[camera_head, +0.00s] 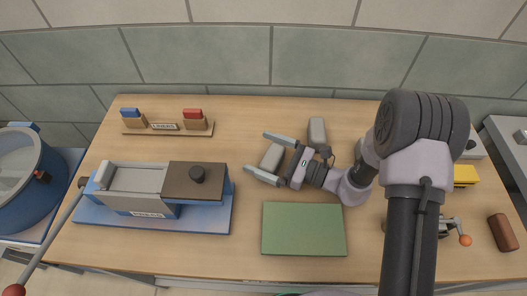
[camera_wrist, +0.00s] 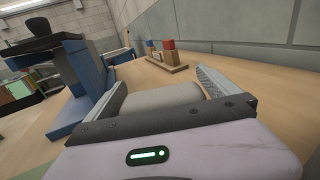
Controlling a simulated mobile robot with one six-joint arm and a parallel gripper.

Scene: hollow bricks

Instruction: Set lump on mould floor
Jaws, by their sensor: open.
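A grey lump (camera_head: 272,156) lies on the table between the two fingers of my gripper (camera_head: 256,151). The gripper is open, with one finger on either side of the lump; I cannot tell whether either touches it. The wrist view also shows the lump (camera_wrist: 163,96) between the fingers. A second grey lump (camera_head: 317,131) stands just behind the gripper. The mould (camera_head: 152,207) is a grey and blue box on a blue base, to the left. A brown plate (camera_head: 184,183) with a black knob covers its right part. Its left part shows a grey surface with a pale bar.
A small wooden rack (camera_head: 165,131) with a blue and a red block stands at the back left. A green mat (camera_head: 304,229) lies in front of my gripper. A lever with a red ball slants at the left. A blue tub (camera_head: 28,190) stands further left.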

